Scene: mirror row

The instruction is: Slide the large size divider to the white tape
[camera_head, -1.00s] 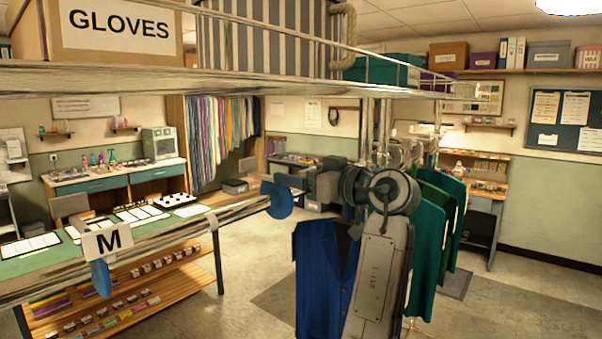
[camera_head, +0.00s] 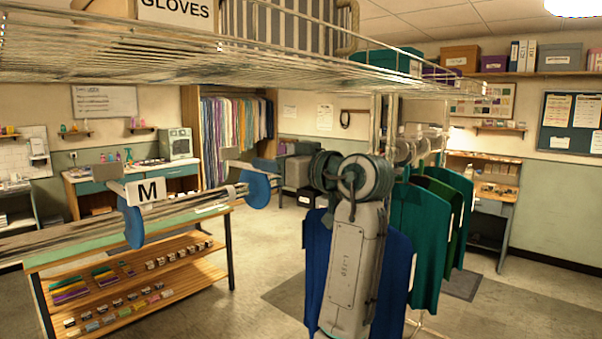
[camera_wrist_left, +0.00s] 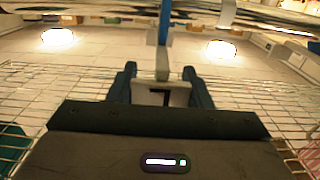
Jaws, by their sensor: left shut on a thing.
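The large size divider (camera_head: 258,188) is a blue disc hanging on the metal rail (camera_head: 195,208). My left gripper (camera_head: 268,167) comes to it from the right, partly behind my arm. In the left wrist view the gripper (camera_wrist_left: 165,90) is shut on the divider's white tag (camera_wrist_left: 178,97), whose letter appears upside down. A pale band on the rail, which looks like the white tape (camera_head: 242,190), lies just left of the disc; I cannot tell whether they touch. The M divider (camera_head: 148,190) hangs farther left. My right gripper is not in view.
A wire shelf (camera_head: 250,75) with a gloves box (camera_head: 175,12) runs above the rail. A wooden bench (camera_head: 150,285) stands below the rail.

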